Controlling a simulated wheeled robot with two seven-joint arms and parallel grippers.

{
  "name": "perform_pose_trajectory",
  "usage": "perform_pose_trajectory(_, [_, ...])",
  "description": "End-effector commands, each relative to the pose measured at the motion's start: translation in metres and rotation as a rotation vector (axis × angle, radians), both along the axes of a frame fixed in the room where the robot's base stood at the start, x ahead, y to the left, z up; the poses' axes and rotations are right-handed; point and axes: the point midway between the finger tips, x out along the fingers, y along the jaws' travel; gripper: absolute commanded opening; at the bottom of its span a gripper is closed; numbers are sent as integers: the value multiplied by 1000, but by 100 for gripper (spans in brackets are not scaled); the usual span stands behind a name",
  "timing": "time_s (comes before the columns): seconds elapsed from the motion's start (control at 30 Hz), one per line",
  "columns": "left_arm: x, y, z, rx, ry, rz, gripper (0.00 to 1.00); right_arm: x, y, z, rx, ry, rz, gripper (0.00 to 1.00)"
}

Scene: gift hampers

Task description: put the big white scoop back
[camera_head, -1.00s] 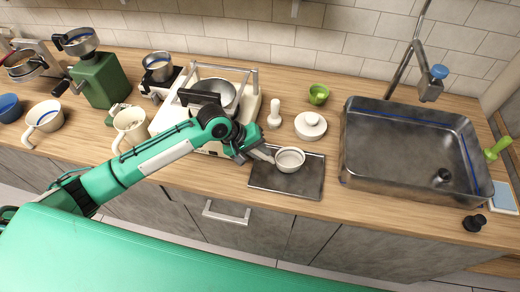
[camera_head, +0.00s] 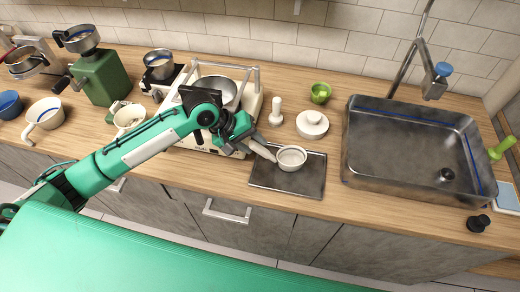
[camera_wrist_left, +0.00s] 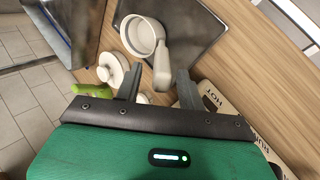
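A white scoop (camera_head: 291,158) with a round bowl and a light handle rests on a dark tray (camera_head: 313,184); its handle points left toward my left gripper (camera_head: 246,140). In the left wrist view, the scoop (camera_wrist_left: 139,36) lies on the dark tray (camera_wrist_left: 194,18), and the handle end reaches between the two separated fingers of my left gripper (camera_wrist_left: 158,70). There are gaps on both sides of the handle, so the gripper appears open around or just above it. Two other white cups with handles (camera_head: 45,112) (camera_head: 128,116) stand at the left. My right gripper is not in view.
A white appliance with a metal bowl (camera_head: 216,91) stands close behind my left gripper. A white lidded pot (camera_head: 312,124), a white upright tool (camera_head: 275,113) and a green cup (camera_head: 320,93) stand behind the tray. A metal sink (camera_head: 405,140) is at the right.

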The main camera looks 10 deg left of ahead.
Motion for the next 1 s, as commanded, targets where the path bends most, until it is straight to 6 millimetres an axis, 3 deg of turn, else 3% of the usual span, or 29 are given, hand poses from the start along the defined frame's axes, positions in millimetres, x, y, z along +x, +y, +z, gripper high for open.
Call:
perform_pose_trajectory(0.2, [-11,25,35,2,-2,0,40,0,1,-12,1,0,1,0])
perform_pose_trajectory(0.4, [-16,38,56,0,-1,-1,40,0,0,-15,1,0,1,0])
perform_pose_trajectory(1.0, [-17,40,60,0,0,-2,40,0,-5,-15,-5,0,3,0])
